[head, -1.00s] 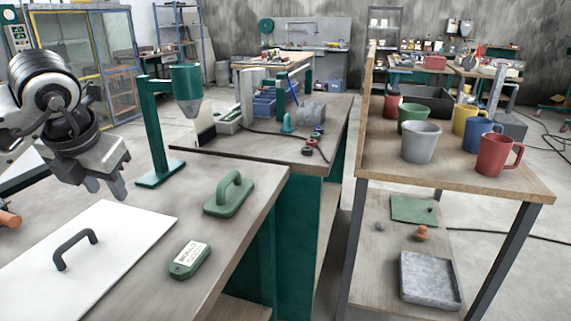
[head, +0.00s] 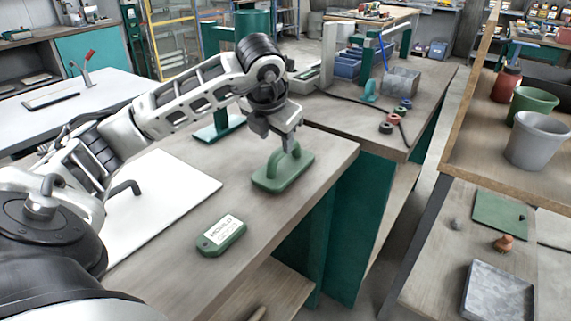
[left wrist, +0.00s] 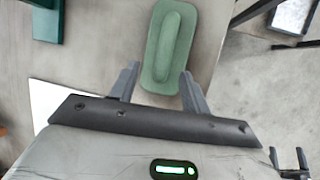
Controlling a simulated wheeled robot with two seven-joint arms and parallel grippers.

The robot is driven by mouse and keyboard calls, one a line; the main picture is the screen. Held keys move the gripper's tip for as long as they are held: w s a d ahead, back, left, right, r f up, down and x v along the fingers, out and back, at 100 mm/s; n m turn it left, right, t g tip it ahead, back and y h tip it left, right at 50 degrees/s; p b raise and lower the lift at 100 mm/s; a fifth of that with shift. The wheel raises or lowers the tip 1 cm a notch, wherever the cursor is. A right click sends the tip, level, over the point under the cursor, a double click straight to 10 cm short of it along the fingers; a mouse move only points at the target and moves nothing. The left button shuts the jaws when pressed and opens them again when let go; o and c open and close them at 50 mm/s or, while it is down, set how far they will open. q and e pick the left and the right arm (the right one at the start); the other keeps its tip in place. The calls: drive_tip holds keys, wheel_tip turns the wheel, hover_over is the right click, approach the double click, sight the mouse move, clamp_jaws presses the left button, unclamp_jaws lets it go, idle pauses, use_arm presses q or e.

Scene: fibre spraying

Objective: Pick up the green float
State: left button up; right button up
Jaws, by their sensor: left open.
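The green float (head: 284,172) is a flat green block with an arched handle on top. It lies on the table near its right edge in the head view. My left gripper (head: 276,145) is open just above and behind the float's handle there. In the left wrist view the float (left wrist: 168,50) lies ahead of the gripper (left wrist: 159,80), its near end between and beyond the two spread fingertips. Nothing is between the fingers' grip. My right gripper does not show clearly in the head view.
A green tag with a white label (head: 221,236) lies nearer on the table (head: 180,275). A white board (head: 165,195) with a dark handle lies to the left. A green stand (head: 218,128) stands behind my left arm. A shelf with pots (head: 535,140) is at the right.

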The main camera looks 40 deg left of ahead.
sight(281, 149)
use_arm(q)
drive_tip(key=shift+w+d+p+x, duration=0.1)
drive_tip(key=shift+p+x, duration=0.15)
drive_tip(key=shift+x, duration=1.45)
drive_tip(key=shift+w+d+p+x, duration=0.15)
drive_tip(key=shift+p+x, duration=0.05)
drive_tip(key=shift+x, duration=1.5)
drive_tip(key=shift+r, duration=0.1)
clamp_jaws()
